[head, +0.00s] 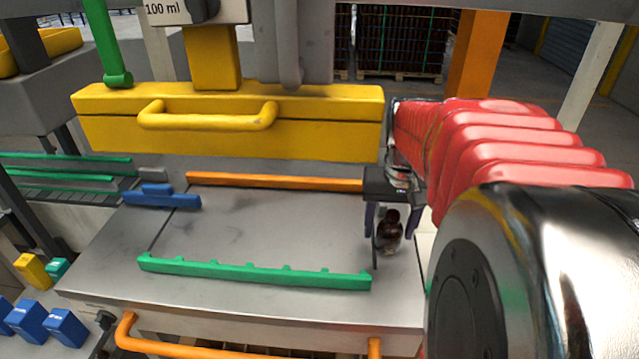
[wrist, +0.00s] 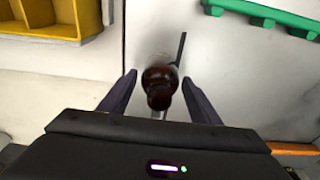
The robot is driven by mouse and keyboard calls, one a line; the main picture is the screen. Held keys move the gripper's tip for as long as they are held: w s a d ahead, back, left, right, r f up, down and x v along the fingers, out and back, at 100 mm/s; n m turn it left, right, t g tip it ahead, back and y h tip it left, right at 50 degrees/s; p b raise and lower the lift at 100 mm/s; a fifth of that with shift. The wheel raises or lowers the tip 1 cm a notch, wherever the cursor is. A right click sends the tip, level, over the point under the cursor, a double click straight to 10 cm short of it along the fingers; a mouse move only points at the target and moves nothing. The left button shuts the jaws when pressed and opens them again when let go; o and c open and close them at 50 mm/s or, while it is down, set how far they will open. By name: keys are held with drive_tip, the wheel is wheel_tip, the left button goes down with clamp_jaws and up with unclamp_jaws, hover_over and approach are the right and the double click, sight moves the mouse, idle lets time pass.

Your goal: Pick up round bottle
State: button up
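The round bottle (head: 389,232) is small, dark brown and upright, at the right end of the grey metal table (head: 270,225). My gripper (head: 381,235) reaches down over it, with the fingers on either side of it. In the wrist view the bottle (wrist: 160,82) appears from above, dark neck toward me, between the two dark fingers of my gripper (wrist: 160,90). A gap shows between the bottle and each finger, so the gripper is open. The bottle's base is partly hidden beneath its neck and shoulder in the wrist view.
A green notched rail (head: 255,272) lies along the table's front, and an orange rail (head: 275,182) along its back. A yellow beam with a handle (head: 230,122) hangs above. A yellow tray (wrist: 55,20) is at the wrist view's upper left. The table's middle is clear.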

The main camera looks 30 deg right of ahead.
drive_tip(key=c, duration=0.9)
drive_tip(key=shift+r, duration=0.1)
